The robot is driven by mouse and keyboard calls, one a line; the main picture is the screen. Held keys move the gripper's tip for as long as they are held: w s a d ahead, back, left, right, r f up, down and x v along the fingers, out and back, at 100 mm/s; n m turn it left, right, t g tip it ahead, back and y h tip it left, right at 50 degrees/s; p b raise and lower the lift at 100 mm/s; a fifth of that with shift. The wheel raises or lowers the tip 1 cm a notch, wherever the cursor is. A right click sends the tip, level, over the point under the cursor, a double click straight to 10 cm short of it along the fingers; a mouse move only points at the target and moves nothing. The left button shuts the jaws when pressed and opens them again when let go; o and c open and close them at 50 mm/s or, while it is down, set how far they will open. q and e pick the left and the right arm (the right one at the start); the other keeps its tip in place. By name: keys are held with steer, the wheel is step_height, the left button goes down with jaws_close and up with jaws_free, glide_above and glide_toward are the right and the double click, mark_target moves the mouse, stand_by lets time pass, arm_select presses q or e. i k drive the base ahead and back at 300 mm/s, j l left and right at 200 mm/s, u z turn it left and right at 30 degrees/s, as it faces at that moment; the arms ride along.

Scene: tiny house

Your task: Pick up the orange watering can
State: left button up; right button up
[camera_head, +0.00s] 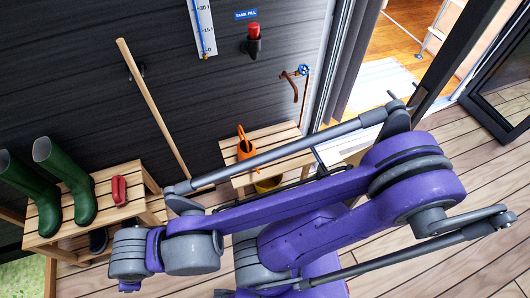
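The small orange watering can (245,149) stands on a slatted wooden bench (279,134) against the dark wall, near the middle of the head view. Its upper part and handle are visible, and nothing touches it. My purple arm links cross the lower and right part of the view, in front of the bench's lower part. Neither of my grippers can be made out in this view. No arm part is at the can.
Green boots (66,180) and a red object (119,189) are on a wooden bench at left. A long wooden-handled tool (154,110) leans on the wall. A tap (294,79) is above the can's bench; a yellow object (268,184) is below. An open doorway is at upper right.

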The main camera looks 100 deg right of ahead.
mark_target(248, 153)
steer(key=j+z, duration=0.15)
steer(key=z, duration=2.95)
steer(key=l, duration=0.1)
